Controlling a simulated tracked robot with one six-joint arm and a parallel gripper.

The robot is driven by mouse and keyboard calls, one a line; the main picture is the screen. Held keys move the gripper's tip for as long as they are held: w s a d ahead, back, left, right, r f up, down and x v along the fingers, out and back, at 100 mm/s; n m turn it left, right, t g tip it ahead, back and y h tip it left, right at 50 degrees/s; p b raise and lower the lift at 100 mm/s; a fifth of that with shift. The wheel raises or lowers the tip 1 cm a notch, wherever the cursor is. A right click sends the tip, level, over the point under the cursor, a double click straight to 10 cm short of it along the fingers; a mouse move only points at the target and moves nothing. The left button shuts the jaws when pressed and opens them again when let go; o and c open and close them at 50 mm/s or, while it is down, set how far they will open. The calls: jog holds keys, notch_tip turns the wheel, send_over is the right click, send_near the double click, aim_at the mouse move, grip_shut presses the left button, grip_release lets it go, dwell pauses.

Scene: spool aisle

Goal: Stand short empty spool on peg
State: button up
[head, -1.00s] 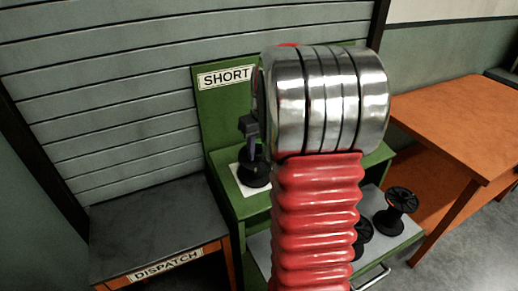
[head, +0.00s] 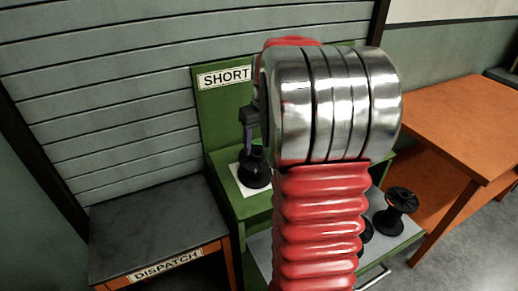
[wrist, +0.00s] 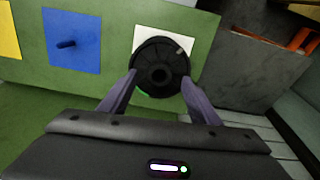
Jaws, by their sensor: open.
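A black spool (head: 255,172) stands upright on the white square (head: 238,184) of the green bench below the SHORT sign. The wrist view looks down on the spool's round flange (wrist: 161,68) with its dark centre hole, over the white square (wrist: 185,40). My gripper (wrist: 160,84) is open, with one purple-grey finger on each side of the spool's near edge. In the head view my gripper (head: 250,140) is just above the spool, partly hidden by my wrist. A peg under the spool cannot be seen. A bare peg (wrist: 66,44) stands on a blue square.
A yellow square (wrist: 9,30) lies beyond the blue one. Another black spool (head: 401,204) stands on the lower grey surface, with one more (head: 366,230) mostly behind my arm. The grey-topped DISPATCH table (head: 150,228) is at left, an orange table (head: 450,125) at right.

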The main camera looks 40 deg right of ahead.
notch_tip(320, 180, up, 10)
jog(key=s, duration=0.1)
jog(key=shift+s+a, duration=0.2)
jog(key=shift+s, duration=0.15)
dwell(0.9)
jog(key=s+a+f+t, duration=0.1)
jog(key=s+a, duration=0.4)
jog(key=a, duration=0.5)
jog(key=s+a+f+n+t, duration=0.1)
jog(key=s+a, duration=0.4)
jog(key=a, duration=0.5)
jog(key=s+a+f+n+t, duration=0.1)
jog(key=s+a, duration=0.4)
jog(key=a, duration=0.6)
jog(key=shift+f+t+y, duration=0.3)
jog(key=shift+f, duration=0.55)
